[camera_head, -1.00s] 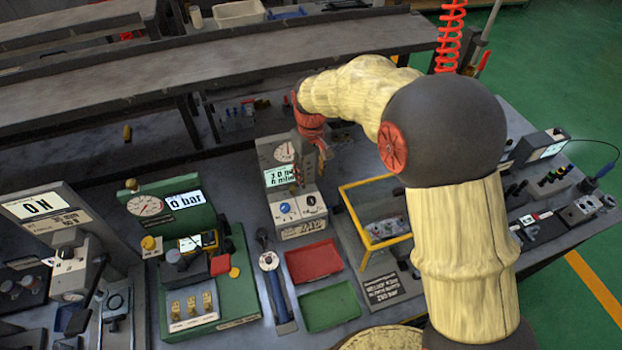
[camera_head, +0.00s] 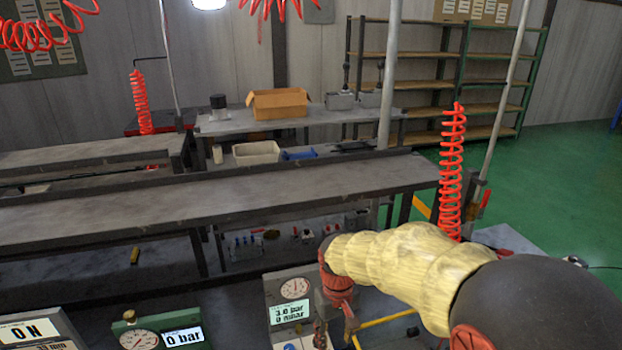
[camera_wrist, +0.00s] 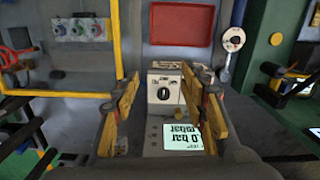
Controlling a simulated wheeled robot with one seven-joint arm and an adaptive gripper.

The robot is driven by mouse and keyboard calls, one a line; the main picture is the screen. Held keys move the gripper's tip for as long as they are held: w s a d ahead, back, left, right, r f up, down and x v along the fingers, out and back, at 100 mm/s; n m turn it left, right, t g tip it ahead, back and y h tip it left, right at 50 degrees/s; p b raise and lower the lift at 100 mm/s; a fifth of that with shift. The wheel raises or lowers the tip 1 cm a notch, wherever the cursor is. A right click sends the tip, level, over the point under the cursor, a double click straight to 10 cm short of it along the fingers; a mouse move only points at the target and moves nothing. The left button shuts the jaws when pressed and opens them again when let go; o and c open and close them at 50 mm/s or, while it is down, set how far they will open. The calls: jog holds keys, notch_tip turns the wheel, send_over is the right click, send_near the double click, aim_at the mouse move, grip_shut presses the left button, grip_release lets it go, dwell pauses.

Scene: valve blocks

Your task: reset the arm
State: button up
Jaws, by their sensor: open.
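My gripper (camera_head: 336,318) hangs just right of the grey gauge block (camera_head: 272,290) in the head view. In the wrist view my gripper (camera_wrist: 160,90) has its two yellowish fingers spread, with nothing held between them. The gauge block appears upside down there, and its white front with a black knob (camera_wrist: 163,92) shows between the fingers. Its lit display (camera_wrist: 183,138) is nearer the camera. In the head view the display (camera_head: 289,312) reads about 3.0 bar. My arm reaches in from the lower right, bent at a dark joint.
A yellow frame (camera_wrist: 115,45) stands close on the left in the wrist view, with a red tray (camera_wrist: 180,22) at the top. A green gauge block (camera_head: 128,328) with a 0 bar display is left in the head view. Behind runs a long grey bench (camera_head: 250,205).

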jog(key=s+d+r+m+t+b, duration=0.1)
jog(key=s+d+r+m+t, duration=0.1)
jog(key=s+d+r, duration=0.4)
jog(key=s+d+r+m+t+b, duration=0.2)
jog(key=s+d+r+t, duration=0.2)
jog(key=s, duration=0.9)
jog(key=d+r, duration=0.3)
jog(key=r, duration=0.1)
jog(key=shift+s, duration=0.25)
dwell(1.5)
